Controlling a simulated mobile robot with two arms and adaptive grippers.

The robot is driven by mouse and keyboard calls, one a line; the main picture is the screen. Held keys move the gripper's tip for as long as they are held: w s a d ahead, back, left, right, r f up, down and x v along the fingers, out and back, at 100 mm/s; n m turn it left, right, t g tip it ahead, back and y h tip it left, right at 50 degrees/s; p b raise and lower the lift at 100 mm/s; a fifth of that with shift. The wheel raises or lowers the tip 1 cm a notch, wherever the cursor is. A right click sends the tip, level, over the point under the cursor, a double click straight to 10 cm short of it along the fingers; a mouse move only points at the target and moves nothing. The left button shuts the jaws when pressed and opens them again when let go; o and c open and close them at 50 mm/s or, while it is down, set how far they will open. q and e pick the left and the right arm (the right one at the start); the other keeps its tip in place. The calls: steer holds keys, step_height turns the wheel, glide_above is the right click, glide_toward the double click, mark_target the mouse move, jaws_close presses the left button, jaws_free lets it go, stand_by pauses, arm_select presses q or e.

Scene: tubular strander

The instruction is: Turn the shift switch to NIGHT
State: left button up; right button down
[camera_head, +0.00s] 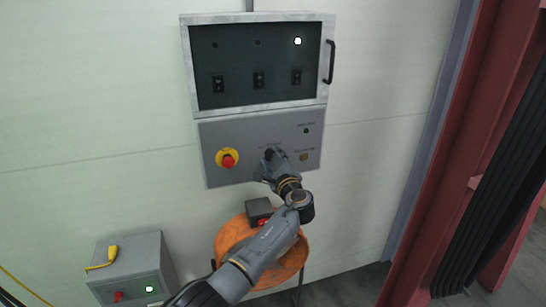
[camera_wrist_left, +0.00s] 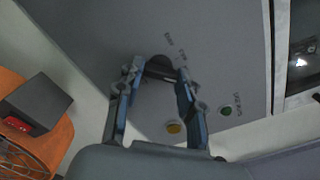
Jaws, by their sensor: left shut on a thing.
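The shift switch is a dark knob on the grey control panel (camera_head: 214,132), mostly covered by my gripper in the head view. In the left wrist view the dark knob (camera_wrist_left: 160,65) sits between my fingertips, with small blurred labels beside it. My left gripper (camera_head: 270,159) is at the panel and shut on the knob; its two fingers also show in the left wrist view (camera_wrist_left: 160,78). I cannot tell which label the knob points to. My right gripper is not in view.
A red emergency button (camera_head: 228,161) on a yellow ring is left of the switch. A yellow button (camera_head: 304,157) and a green one (camera_head: 306,131) are to its right. Above is a glazed cabinet (camera_head: 258,65) with a handle. An orange round stool (camera_head: 231,232) stands below.

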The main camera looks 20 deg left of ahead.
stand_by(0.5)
arm_select(q)
steer(key=o, duration=1.2)
steer(key=shift+a, duration=0.1)
steer(key=shift+c, duration=0.2)
steer(key=v, duration=1.2)
steer(key=shift+w, duration=0.1)
